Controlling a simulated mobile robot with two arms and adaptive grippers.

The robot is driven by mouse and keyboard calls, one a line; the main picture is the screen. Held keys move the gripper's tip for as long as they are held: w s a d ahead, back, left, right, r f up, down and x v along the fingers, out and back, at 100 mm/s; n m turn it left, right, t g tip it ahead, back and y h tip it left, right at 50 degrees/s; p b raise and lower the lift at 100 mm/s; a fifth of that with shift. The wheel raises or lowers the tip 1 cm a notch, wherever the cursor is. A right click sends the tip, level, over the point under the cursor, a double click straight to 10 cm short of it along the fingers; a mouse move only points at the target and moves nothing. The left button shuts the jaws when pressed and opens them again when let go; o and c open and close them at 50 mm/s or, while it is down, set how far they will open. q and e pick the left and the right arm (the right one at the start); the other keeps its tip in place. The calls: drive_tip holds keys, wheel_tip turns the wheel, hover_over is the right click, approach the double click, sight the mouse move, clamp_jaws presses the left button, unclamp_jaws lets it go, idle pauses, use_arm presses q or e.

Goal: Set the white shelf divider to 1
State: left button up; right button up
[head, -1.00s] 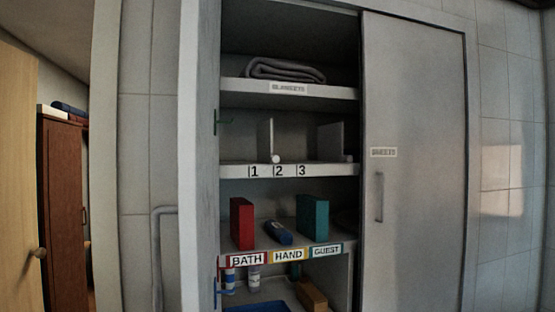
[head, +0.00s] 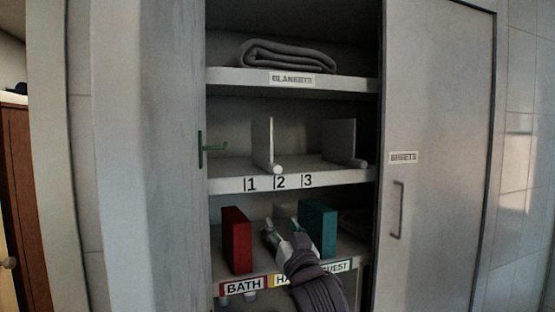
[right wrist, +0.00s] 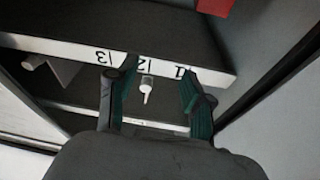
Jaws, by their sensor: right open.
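A pale shelf divider (head: 262,142) stands upright on the middle shelf (head: 230,186), its white round-ended knob (head: 277,169) just above the 2 mark. A second pale divider (head: 340,140) stands to its right, beyond the 3 mark; I cannot tell by colour which one is the white one. My right gripper (head: 284,231) is open and empty, below the numbered shelf edge and in front of the lower shelf. In the right wrist view the numbers appear upside down. The knob (right wrist: 147,90) by the 2 shows between the open fingers (right wrist: 152,88), apart from them. My left gripper is not in view.
A red box (head: 236,240) and a teal box (head: 318,228) stand on the lower shelf beside my right gripper. A folded blanket (head: 287,57) lies above. A sliding door (head: 440,200) closes the right side.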

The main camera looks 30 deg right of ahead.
drive_tip(key=m+t+h, duration=0.1)
approach(278, 171)
drive_tip(key=p+x, duration=0.6)
drive_tip(key=x, duration=0.3)
drive_tip(key=shift+w+d+r, duration=0.1)
drive_tip(key=shift+w+r, duration=0.1)
drive_tip(key=shift+r, duration=0.05)
drive_tip(key=shift+w+d+r+p, duration=0.15)
drive_tip(key=shift+w+p, duration=0.15)
drive_tip(key=shift+w, duration=0.3)
drive_tip(key=shift+c, duration=0.3)
clamp_jaws()
